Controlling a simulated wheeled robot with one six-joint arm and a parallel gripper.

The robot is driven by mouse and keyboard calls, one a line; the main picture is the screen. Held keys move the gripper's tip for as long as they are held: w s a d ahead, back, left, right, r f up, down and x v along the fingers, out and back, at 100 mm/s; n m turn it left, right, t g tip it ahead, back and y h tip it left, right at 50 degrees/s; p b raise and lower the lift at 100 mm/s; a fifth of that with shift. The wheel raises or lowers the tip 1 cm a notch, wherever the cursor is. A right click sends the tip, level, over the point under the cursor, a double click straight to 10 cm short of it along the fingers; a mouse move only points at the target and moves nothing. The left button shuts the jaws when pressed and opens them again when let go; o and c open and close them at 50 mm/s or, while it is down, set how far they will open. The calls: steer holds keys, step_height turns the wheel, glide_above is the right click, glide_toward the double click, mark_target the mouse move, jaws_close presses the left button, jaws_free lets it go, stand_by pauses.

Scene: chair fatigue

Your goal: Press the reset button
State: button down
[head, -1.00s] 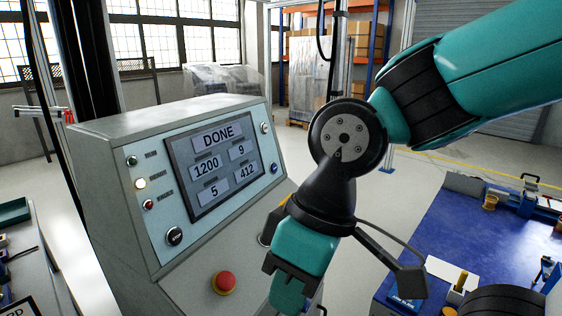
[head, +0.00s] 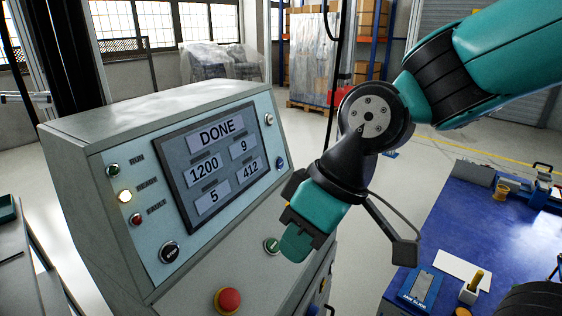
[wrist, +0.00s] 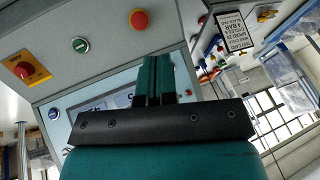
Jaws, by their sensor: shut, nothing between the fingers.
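The grey control console (head: 95,145) stands at the left, its screen (head: 215,165) reading DONE, 1200, 9, 5 and 412. A small blue button (head: 281,163) sits at the panel's right edge, with a pale button (head: 268,118) above it. I cannot read which is labelled reset. A green button (head: 271,244) and a red mushroom button (head: 227,300) sit on the lower sloped face. My gripper (head: 294,248) is shut and empty, pointing down and left in front of that face, below the blue button. Its fingers also show in the wrist view (wrist: 155,78).
The READY lamp (head: 125,196) glows. The wrist view shows a red switch on a yellow plate (wrist: 28,68) on the console. A blue workbench (head: 450,225) with small items stands at the right. Open floor lies behind, with wrapped pallets (head: 313,60).

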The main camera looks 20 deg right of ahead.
steer(key=w+d+f+t+p, duration=0.1)
steer(key=w+d+t+p, duration=0.15)
steer(key=w, duration=0.65)
steer(key=w+d+f+n+t+p, duration=0.15)
steer(key=w+t, duration=0.25)
steer(key=w, duration=0.5)
steer(key=w+d+f+t+p, duration=0.1)
steer(key=w+d+t+p, duration=0.2)
steer(key=w, duration=0.6)
steer(key=w+d+f+t+h+p, duration=0.1)
steer(key=d+f+t+h, duration=0.1)
steer(key=d+f, duration=0.3)
steer(key=w+d+f+t+h+p, duration=0.2)
steer(key=d+f+h, duration=0.3)
steer(key=d, duration=0.6)
steer(key=shift+d+f+h, duration=0.3)
steer(key=shift+d+f, duration=0.1)
steer(key=shift+f, duration=0.05)
steer(key=shift+t, duration=0.25)
